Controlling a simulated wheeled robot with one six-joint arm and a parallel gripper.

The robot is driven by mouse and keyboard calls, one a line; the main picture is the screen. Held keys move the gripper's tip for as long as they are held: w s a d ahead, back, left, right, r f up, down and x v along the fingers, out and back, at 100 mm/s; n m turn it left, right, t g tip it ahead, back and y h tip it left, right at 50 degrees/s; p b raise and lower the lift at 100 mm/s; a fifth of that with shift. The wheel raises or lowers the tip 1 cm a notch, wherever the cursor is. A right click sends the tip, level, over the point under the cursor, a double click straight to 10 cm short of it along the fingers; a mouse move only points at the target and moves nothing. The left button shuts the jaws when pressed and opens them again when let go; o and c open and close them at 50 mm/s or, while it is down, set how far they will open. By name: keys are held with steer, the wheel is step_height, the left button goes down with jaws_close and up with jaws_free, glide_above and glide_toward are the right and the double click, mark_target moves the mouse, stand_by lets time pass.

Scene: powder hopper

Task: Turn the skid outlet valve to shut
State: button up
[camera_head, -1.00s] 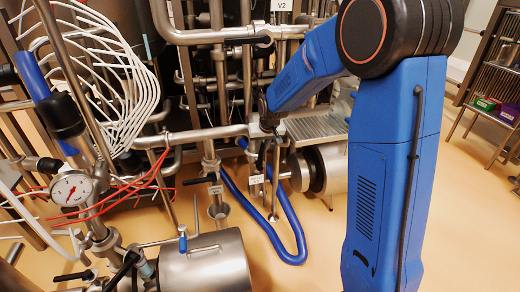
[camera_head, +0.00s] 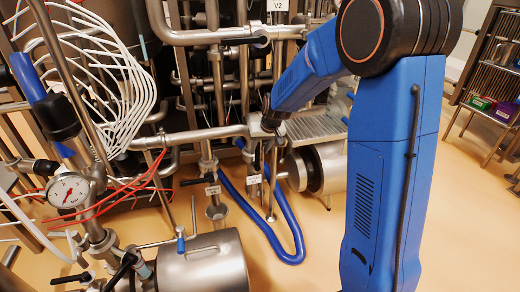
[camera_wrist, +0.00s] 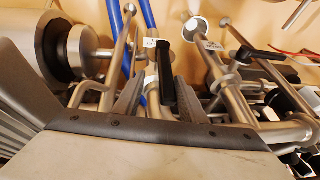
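In the wrist view a black valve lever (camera_wrist: 166,78) points along the gap between the two fingers of my gripper (camera_wrist: 156,97). The fingers stand apart, one on each side of it, the right finger closer; I cannot tell whether either touches it. A white tag (camera_wrist: 150,43) hangs by this valve and also shows in the head view (camera_head: 254,180). The tag's writing is too small to read, so I cannot confirm this is the skid outlet valve. In the head view my gripper is at the pipework, mostly hidden by pipes and my wrist.
A second black lever (camera_head: 196,181) with its own tag (camera_head: 213,190) sits to the left. A blue hose (camera_head: 290,225) loops on the floor below. A pressure gauge (camera_head: 68,190) and red tubes are at left.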

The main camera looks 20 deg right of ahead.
steer(key=v, duration=1.7)
steer(key=shift+r, duration=0.25)
